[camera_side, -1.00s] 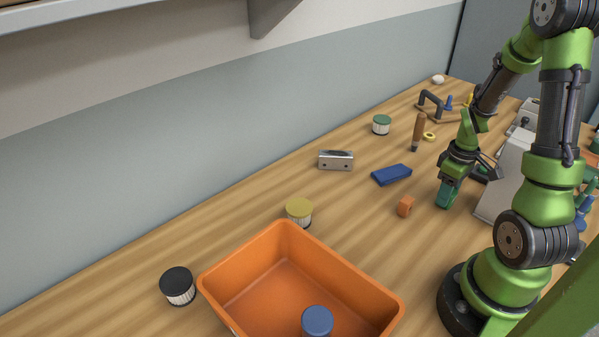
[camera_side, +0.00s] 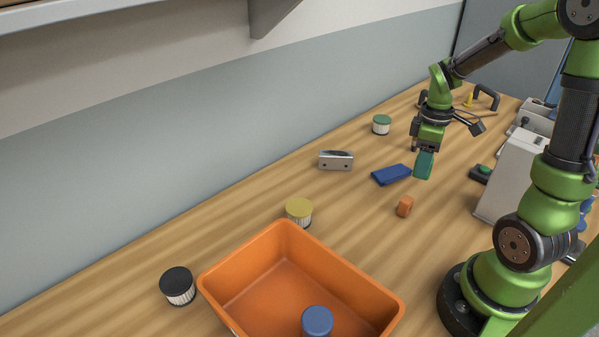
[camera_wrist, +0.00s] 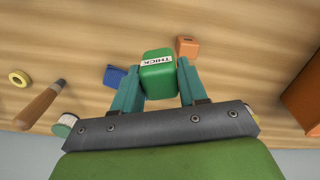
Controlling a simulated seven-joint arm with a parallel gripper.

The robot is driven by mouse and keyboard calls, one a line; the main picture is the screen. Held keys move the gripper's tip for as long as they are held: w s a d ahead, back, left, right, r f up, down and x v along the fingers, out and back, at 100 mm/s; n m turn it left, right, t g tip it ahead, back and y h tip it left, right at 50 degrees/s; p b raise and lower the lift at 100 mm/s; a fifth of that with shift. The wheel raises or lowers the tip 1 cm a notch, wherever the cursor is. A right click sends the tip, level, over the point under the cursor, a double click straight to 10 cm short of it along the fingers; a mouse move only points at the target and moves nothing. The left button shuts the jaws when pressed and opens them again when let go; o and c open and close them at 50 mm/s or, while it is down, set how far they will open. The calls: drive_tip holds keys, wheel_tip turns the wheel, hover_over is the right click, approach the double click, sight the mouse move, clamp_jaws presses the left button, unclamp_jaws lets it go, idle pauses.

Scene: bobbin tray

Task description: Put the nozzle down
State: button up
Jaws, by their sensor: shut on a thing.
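My gripper (camera_side: 424,152) is right of the blue block in the side view and points down. In the wrist view its teal fingers (camera_wrist: 158,84) are shut on a green, rounded block (camera_wrist: 157,66) with a white label that seems to read "THICK". This block is the only thing held; I see no nozzle shape on it and cannot tell a nozzle elsewhere. In the side view the fingers and block merge into one green shape, apparently above the table. The block's lower part is hidden.
A blue block (camera_side: 391,174) and a small orange block (camera_side: 404,206) lie close by. A metal bracket (camera_side: 336,160), a green-lidded bobbin (camera_side: 381,124) and a yellow-lidded bobbin (camera_side: 299,212) stand farther left. An orange bin (camera_side: 230,304) is in front. Bare wood lies between them.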

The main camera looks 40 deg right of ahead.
drive_tip(key=w+a+f+n, duration=0.1)
drive_tip(key=w+a+n, duration=0.9)
drive_tip(key=a+n, duration=0.45)
wheel_tip(320, 180, down, 8)
drive_tip(key=shift+s+r, duration=0.1)
drive_tip(key=o, duration=1.1)
drive_tip(key=shift+c, duration=0.2)
